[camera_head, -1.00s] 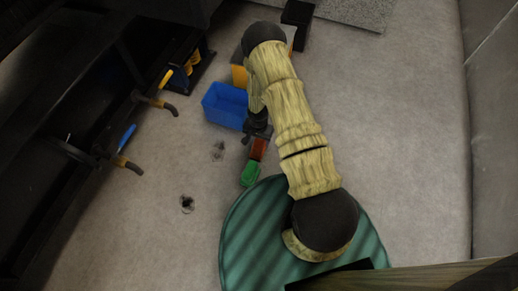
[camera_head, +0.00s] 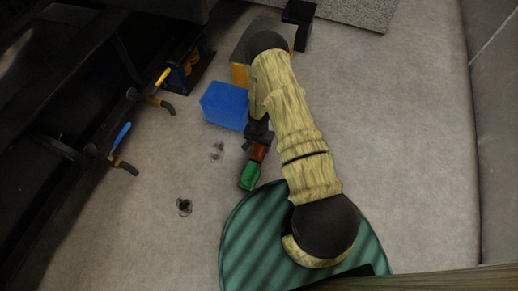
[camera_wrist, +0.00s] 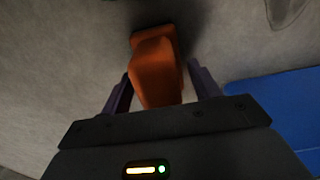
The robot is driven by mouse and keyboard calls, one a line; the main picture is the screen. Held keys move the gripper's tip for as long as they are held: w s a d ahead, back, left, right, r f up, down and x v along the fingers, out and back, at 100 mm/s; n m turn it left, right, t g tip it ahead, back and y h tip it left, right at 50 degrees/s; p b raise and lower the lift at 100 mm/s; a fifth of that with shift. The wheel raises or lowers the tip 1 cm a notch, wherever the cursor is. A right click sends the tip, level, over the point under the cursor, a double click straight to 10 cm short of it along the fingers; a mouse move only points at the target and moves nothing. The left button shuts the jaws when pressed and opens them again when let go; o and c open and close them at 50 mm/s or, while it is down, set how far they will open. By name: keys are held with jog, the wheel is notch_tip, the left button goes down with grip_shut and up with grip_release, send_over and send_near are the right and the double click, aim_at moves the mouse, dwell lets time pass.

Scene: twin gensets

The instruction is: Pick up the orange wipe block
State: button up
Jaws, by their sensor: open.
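The orange wipe block (camera_wrist: 156,68) is in the upper middle of the wrist view, with a broader orange part at its far end. My gripper (camera_wrist: 159,76) is open, with a dark purple finger on each side of the block. I cannot tell whether either finger touches it. In the head view my gripper (camera_head: 255,141) is low over the floor, small and partly hidden by my arm. A reddish-orange piece (camera_head: 258,152) shows just below it, probably the block. A green piece (camera_head: 250,176) lies right against that.
A blue box (camera_head: 224,105) stands beside my gripper, and a blue surface fills the right of the wrist view (camera_wrist: 285,105). Dark racks with coloured-handled tools (camera_head: 122,137) line the left. Open floor (camera_head: 400,140) lies to the right.

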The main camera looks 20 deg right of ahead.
dwell(0.3)
jog(key=c, duration=1.2)
jog(key=shift+r, duration=0.15)
notch_tip(320, 180, up, 10)
jog(key=p, duration=0.6)
